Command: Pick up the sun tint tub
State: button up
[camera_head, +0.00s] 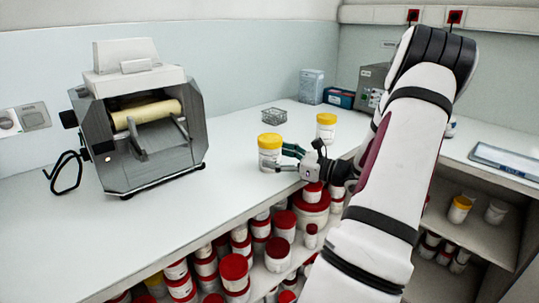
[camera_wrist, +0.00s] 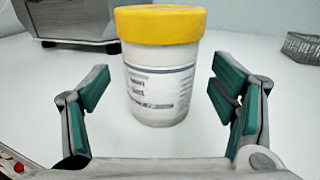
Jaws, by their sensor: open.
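A white tub with a yellow lid (camera_head: 270,153) stands upright on the white counter, just left of my gripper (camera_head: 286,160) in the head view. In the wrist view the same tub (camera_wrist: 160,80) stands between my open fingers (camera_wrist: 160,98), a little beyond their tips, with clear space on both sides. Its label faces me, but the print is too small to read. A second yellow-lidded white tub (camera_head: 326,127) stands farther back on the counter, behind my gripper. I cannot tell from the labels which one is sun tint.
A roller mill (camera_head: 140,125) stands on the counter to the left. A small wire basket (camera_head: 274,116) sits behind the near tub. Red-lidded tubs (camera_head: 234,268) crowd the shelf below the counter edge. The counter between mill and tub is clear.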

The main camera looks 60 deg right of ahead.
jog(key=shift+w, duration=1.1)
jog(key=shift+a, duration=0.1)
jog(key=c, duration=1.4)
jog(key=shift+c, duration=0.2)
